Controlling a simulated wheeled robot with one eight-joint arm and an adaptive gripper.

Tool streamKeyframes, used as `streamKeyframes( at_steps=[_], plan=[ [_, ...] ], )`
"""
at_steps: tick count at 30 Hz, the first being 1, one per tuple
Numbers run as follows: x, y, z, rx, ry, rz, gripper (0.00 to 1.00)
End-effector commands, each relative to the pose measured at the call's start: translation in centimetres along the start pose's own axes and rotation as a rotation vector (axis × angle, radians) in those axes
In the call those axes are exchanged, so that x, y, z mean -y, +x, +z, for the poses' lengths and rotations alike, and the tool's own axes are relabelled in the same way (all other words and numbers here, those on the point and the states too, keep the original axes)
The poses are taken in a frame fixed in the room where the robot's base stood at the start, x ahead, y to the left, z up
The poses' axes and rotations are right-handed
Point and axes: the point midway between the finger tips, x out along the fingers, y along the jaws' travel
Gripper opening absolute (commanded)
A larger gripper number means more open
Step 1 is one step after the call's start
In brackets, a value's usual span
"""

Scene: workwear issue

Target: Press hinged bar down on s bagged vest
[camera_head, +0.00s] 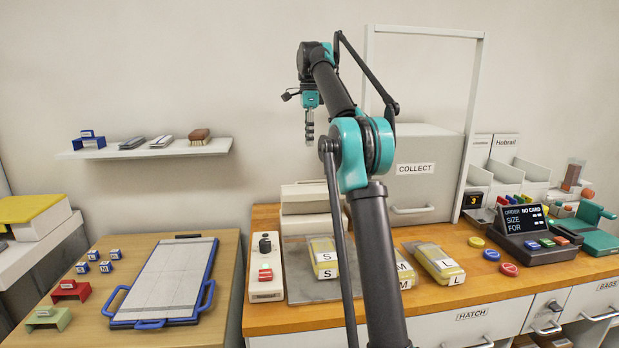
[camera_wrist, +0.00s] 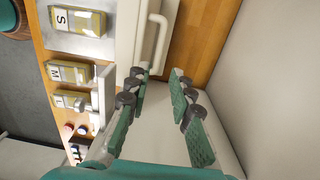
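The S bagged vest (camera_head: 321,248), a yellow pack with white S labels, lies on a grey plate (camera_head: 300,285) on the wooden counter. It also shows at the upper left of the wrist view (camera_wrist: 88,20). Behind the plate is a cream unit (camera_head: 302,196), which appears to carry the hinged bar; its angle is unclear. In the wrist view a cream bar-like handle (camera_wrist: 154,35) shows beside the vest. My gripper (camera_head: 310,138) hangs high above the counter, pointing down, apart from all of these. In the wrist view its fingers (camera_wrist: 162,73) are spread and empty.
A control box (camera_head: 265,285) with a red button stands left of the plate. M (camera_head: 404,270) and L (camera_head: 437,262) bagged vests lie to the right. A grey COLLECT box (camera_head: 425,160) and white frame (camera_head: 476,90) stand behind. My arm covers part of the counter.

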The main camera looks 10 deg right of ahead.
Motion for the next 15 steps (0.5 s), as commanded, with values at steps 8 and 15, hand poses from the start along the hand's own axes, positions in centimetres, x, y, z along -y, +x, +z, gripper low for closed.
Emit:
streamKeyframes(
  at_steps=[8, 15],
  plan=[
    [0.0, 4.2, 0.0, 0.0, -0.001, 0.0, 0.22],
    [0.0, 8.3, 0.0, 0.0, -0.001, 0.0, 0.22]
  ],
)
